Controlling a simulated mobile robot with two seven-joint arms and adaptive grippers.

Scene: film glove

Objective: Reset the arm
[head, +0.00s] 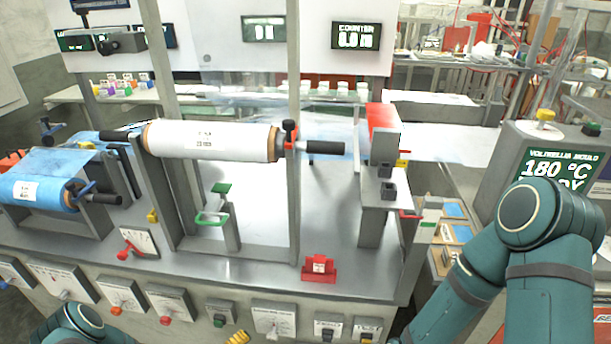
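My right arm (540,240) comes up from the lower right, bent at a teal joint in front of the mould unit. Its gripper is outside the picture. Only a teal joint of my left arm (75,325) shows at the bottom left, and its gripper is out of view too. Neither visible arm part touches the machine. A white film roll (210,141) with a label lies horizontally across the machine frame, with black handles at both ends. A blue film roll (40,192) rests on the rack at the left.
A grey machine bench with dials and knobs spans the front. A red block (319,268) sits near its front edge, and a green handle (212,217) stands mid-bench. The mould unit (560,165) reading 180 °C is at the right. A counter display (356,36) hangs above.

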